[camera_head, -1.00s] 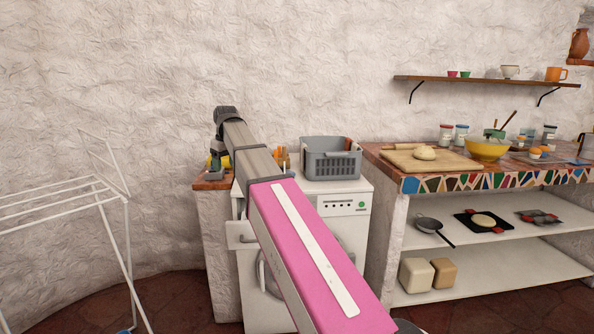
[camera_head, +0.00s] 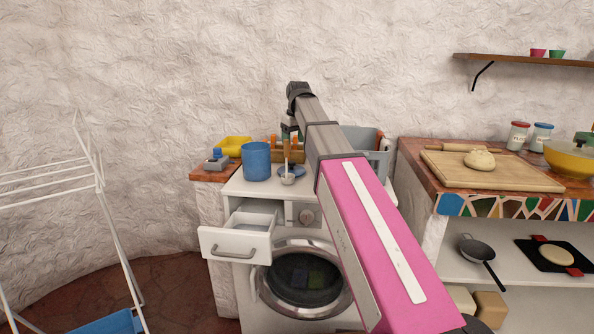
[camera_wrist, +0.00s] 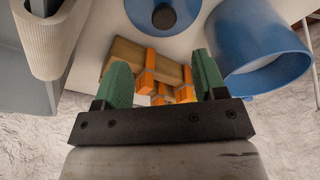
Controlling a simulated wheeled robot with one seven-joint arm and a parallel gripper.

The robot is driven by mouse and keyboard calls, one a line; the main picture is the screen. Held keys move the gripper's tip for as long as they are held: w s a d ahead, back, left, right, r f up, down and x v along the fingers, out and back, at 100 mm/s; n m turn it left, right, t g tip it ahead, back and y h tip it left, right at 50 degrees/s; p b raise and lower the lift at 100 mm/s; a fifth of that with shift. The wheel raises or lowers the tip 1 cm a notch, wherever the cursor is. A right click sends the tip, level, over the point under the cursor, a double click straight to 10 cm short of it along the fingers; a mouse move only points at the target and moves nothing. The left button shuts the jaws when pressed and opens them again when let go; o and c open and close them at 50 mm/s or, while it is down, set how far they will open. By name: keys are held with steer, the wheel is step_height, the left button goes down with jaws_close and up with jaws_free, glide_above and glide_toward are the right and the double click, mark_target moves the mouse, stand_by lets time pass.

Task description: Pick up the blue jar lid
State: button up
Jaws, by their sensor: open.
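The blue jar lid (camera_head: 293,169) lies flat on the white washer top, beside the open blue jar (camera_head: 256,161). A small white cup with an upright handle partly covers the lid in the head view. In the wrist view the lid (camera_wrist: 143,12) is a blue disc with a darker knob, cut off by the top edge; the jar (camera_wrist: 270,48) lies to its right. My gripper (camera_wrist: 163,80) is open, its green fingers apart and empty, with a wooden block and orange pieces showing between them. In the head view the gripper (camera_head: 289,130) is above and behind the lid.
A wooden holder with orange handles (camera_head: 283,152) stands behind the lid. A grey basket (camera_head: 374,150) is to the right, partly hidden by my arm. A yellow tub (camera_head: 234,146) is at the left. The washer's detergent drawer (camera_head: 235,240) sticks out in front.

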glide_above(291, 162)
steer(key=f, duration=0.4)
steer(key=shift+w+d+f, duration=0.2)
steer(key=shift+w+d, duration=0.1)
steer(key=shift+d, duration=0.1)
steer(key=shift+s+a+f, duration=0.1)
steer(key=shift+a+f, duration=0.05)
steer(key=shift+f, duration=1.25)
steer(key=shift+a+f, duration=0.15)
steer(key=shift+f, duration=1.2)
steer(key=c, duration=1)
